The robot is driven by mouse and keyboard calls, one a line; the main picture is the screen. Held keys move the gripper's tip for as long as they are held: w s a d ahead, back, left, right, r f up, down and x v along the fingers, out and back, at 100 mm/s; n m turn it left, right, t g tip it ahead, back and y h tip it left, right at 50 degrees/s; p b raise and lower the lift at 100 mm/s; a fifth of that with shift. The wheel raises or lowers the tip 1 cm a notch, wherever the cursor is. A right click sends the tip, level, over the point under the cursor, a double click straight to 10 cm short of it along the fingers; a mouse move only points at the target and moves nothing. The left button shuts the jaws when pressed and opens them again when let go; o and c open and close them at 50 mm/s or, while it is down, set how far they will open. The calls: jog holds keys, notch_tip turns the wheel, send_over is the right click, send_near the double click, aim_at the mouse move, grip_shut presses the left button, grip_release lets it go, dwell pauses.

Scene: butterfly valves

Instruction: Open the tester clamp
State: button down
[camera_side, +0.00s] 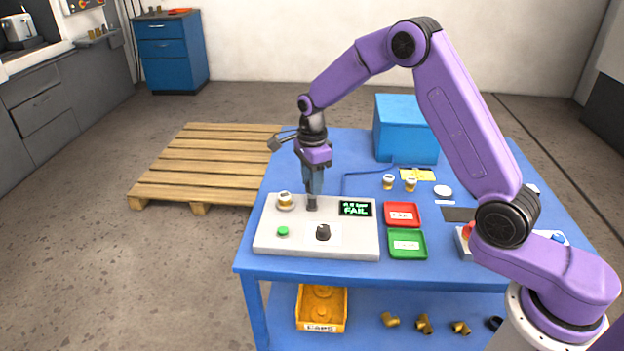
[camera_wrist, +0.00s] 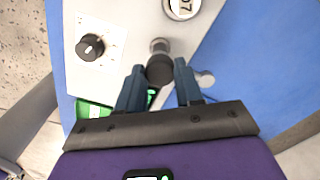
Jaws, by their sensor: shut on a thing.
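The tester (camera_side: 270,243) is a pale box on the blue table. Its display (camera_side: 355,209) reads FAIL in green. A brass valve with a white cap (camera_side: 285,200) sits in a round seat at its back left; in the wrist view the valve (camera_wrist: 183,7) shows at the top edge. The clamp handle (camera_side: 312,204) is a short post with a dark round knob beside the valve; the knob (camera_wrist: 160,72) also shows in the wrist view. My gripper (camera_side: 313,190) points down from above, its fingers (camera_wrist: 159,66) shut on this knob. The fingertips partly hide the handle.
A green button (camera_side: 283,231) and a black dial (camera_side: 323,232) are on the tester's front. A red tray (camera_side: 402,225) and a green tray (camera_side: 407,255) stand to its right. Two valves (camera_side: 389,182) and a blue box (camera_side: 405,145) are behind.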

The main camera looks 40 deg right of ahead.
jog(key=c, duration=0.7)
grip_release()
jog(key=shift+c, duration=0.2)
jog(key=shift+r, duration=0.1)
notch_tip(320, 180, up, 17)
jog(key=shift+r, duration=0.2)
